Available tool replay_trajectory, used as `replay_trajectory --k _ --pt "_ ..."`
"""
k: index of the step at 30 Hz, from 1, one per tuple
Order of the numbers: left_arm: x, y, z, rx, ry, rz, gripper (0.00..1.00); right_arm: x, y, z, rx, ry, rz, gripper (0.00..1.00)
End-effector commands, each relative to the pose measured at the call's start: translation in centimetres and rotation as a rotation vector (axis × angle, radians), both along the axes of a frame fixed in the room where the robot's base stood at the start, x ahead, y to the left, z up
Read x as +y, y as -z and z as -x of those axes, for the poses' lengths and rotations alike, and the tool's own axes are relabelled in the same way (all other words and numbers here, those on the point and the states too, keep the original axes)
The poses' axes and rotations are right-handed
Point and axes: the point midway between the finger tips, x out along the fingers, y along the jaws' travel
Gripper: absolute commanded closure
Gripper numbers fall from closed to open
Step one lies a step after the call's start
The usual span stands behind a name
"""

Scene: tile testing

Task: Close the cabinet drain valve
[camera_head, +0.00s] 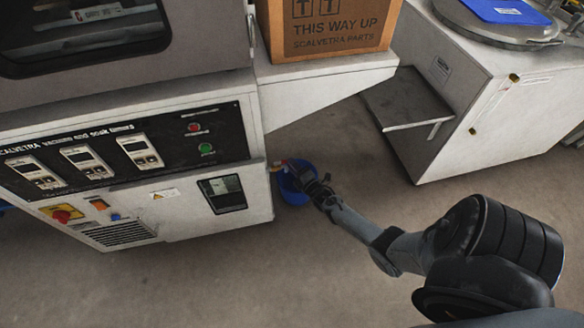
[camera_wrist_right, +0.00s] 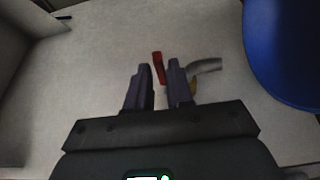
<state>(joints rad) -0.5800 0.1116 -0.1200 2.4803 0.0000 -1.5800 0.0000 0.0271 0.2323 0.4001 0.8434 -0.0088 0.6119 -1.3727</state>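The drain valve's red lever (camera_wrist_right: 158,68) shows in the right wrist view, with a bent grey pipe (camera_wrist_right: 206,66) and a little brass beside it. My right gripper (camera_wrist_right: 160,72) is open, its two dark fingers apart. The lever stands between the fingertips, closer to the right-hand finger, and reaches past them; I cannot tell if they touch. In the head view my right gripper (camera_head: 305,180) is at the side of the cabinet (camera_head: 262,190), by the small valve (camera_head: 284,163), which it partly hides. My left gripper is not in view.
A blue bucket (camera_head: 293,192) stands on the floor beneath the valve; it also shows close by in the wrist view (camera_wrist_right: 285,60). A shelf holding a cardboard box (camera_head: 330,25) juts out above. A second cabinet (camera_head: 490,110) stands to the right, with open floor between.

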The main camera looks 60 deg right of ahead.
Motion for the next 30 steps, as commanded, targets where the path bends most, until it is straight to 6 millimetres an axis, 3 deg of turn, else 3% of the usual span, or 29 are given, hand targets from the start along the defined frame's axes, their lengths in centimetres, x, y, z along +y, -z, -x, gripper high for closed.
replay_trajectory --k 12,17,30 --pt "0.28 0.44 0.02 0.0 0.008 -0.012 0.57 -0.32 -0.05 -0.71 0.0 0.0 0.0 0.79" --pt "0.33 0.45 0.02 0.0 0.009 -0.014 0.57 -0.31 -0.05 -0.71 0.0 0.0 0.0 1.0" --pt "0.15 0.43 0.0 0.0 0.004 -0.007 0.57 -0.29 -0.05 -0.7 0.0 0.0 0.0 1.0"
